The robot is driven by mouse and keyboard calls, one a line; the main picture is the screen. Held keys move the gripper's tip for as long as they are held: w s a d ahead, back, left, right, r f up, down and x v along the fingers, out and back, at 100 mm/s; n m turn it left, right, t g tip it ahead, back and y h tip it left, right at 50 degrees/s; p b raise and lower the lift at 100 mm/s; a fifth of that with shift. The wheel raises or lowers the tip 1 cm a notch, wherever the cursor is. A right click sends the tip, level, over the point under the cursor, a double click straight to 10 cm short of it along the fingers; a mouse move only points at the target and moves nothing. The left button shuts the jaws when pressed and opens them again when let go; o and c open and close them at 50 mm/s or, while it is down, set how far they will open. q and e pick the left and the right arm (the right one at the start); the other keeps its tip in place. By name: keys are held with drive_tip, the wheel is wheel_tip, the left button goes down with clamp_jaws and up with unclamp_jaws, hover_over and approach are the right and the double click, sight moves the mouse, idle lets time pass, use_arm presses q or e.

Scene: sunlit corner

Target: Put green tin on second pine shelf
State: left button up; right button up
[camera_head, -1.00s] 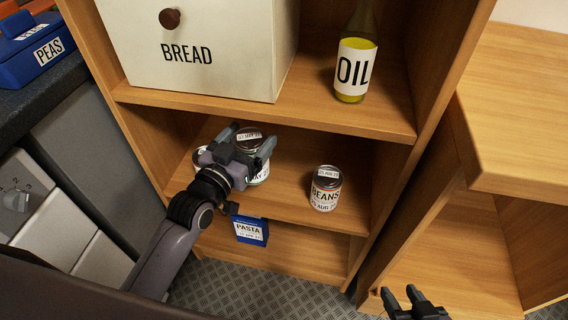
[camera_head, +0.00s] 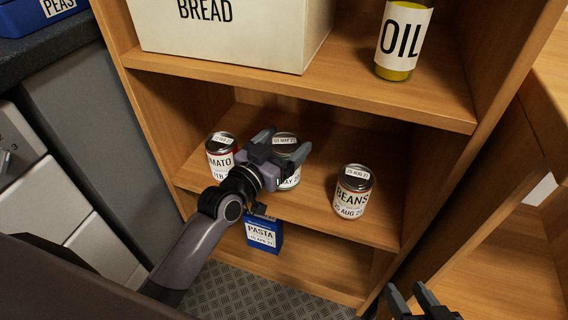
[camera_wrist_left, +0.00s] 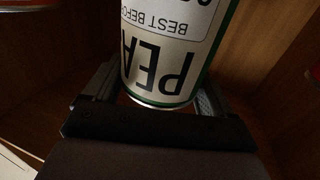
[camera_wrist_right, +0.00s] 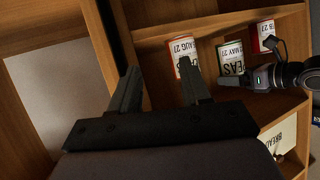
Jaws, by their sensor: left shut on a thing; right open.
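The green tin, marked PEAS with a green rim, shows in the head view (camera_head: 291,181), the left wrist view (camera_wrist_left: 165,60) and the right wrist view (camera_wrist_right: 234,58). My left gripper (camera_head: 283,143) is shut around it, a finger on each side. The tin is upright at the middle pine shelf (camera_head: 318,208), between two other tins. I cannot tell whether its base touches the board. My right gripper (camera_head: 409,289) is open and empty, low in front of the shelf unit; its fingers also show in the right wrist view (camera_wrist_right: 158,80).
The tomato tin (camera_head: 220,158) stands left of the green tin, close to it; the beans tin (camera_head: 352,194) stands to the right with a gap. The shelf above carries a bread box (camera_head: 240,45) and oil bottle (camera_head: 401,45). A blue pasta box (camera_head: 264,236) stands below.

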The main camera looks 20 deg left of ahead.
use_arm(q)
drive_tip(key=shift+f+b, duration=1.4)
drive_tip(key=shift+b, duration=0.15)
drive_tip(key=shift+f+b, duration=0.4)
drive_tip(key=shift+b, duration=0.05)
use_arm(e)
drive_tip(key=a, duration=0.1)
drive_tip(key=a+y, duration=0.1)
drive_tip(key=w+a+f+y, duration=0.1)
drive_tip(key=shift+a+m, duration=0.15)
drive_tip(key=shift+m, duration=0.25)
drive_tip(key=shift+r, duration=0.1)
use_arm(q)
drive_tip(key=shift+f, duration=0.35)
drive_tip(key=o, duration=1.7)
drive_tip(key=shift+r, duration=0.1)
